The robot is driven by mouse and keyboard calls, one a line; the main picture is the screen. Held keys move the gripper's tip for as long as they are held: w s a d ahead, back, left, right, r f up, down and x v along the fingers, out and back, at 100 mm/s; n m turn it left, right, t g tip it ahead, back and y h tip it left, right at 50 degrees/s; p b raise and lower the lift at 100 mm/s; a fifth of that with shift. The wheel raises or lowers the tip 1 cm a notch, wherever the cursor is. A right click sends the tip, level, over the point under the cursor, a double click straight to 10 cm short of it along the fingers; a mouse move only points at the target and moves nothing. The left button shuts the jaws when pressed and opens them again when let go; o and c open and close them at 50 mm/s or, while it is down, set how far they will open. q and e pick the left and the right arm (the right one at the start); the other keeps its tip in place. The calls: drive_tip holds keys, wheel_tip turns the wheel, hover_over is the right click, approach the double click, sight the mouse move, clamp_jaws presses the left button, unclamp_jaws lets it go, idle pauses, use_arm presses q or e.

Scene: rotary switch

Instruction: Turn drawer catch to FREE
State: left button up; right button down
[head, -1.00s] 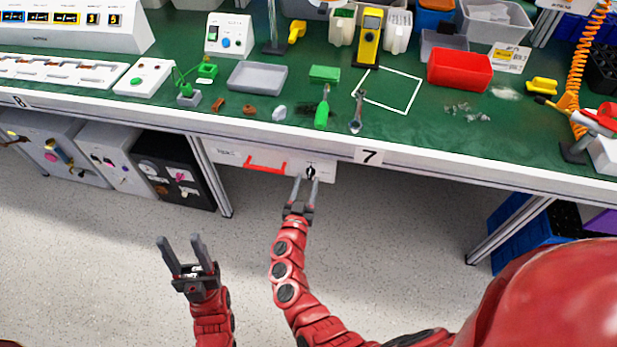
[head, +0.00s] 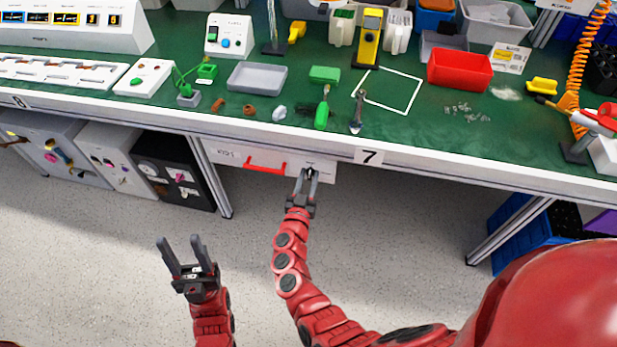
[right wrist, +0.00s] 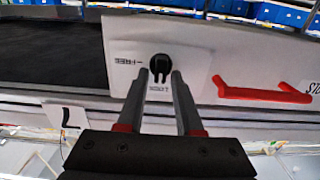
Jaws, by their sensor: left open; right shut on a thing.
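The drawer catch is a black rotary knob (right wrist: 160,66) on the white drawer front (head: 226,154) under the bench. Its grip looks roughly upright in the right wrist view. My right gripper (head: 309,176) is shut on the knob, one finger on each side. Its fingers also show in the right wrist view (right wrist: 159,76), and they hide part of the knob in the head view. My left gripper (head: 180,242) is open and empty, well below and left of the drawer, over the floor.
A red drawer handle (head: 264,166) is left of the knob in the head view. The bench edge with the number 7 plate (head: 368,157) overhangs just above. A bench leg (head: 212,180) and a black cabinet (head: 172,172) stand to the left.

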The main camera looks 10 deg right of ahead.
drive_tip(key=shift+m, duration=0.4)
drive_tip(key=m+b, duration=0.2)
drive_tip(key=m, duration=0.1)
drive_tip(key=m+b, duration=0.1)
drive_tip(key=shift+s+d+f+m, duration=0.15)
drive_tip(key=shift+d+f+m, duration=0.15)
drive_tip(key=shift+s+d+f+m+b, duration=0.1)
drive_tip(key=shift+m+b, duration=1.7)
drive_tip(key=shift+m, duration=0.3)
drive_tip(key=shift+w+d+f+m+b, duration=0.1)
drive_tip(key=shift+f+m+b, duration=0.05)
drive_tip(key=shift+m+b, duration=1.85)
drive_tip(key=shift+s+f+m+b, duration=0.1)
drive_tip(key=shift+m+b, duration=1.55)
drive_tip(key=shift+m, duration=0.55)
drive_tip(key=shift+r, duration=0.1)
drive_tip(key=c, duration=0.8)
unclamp_jaws()
drive_tip(key=shift+c, duration=0.2)
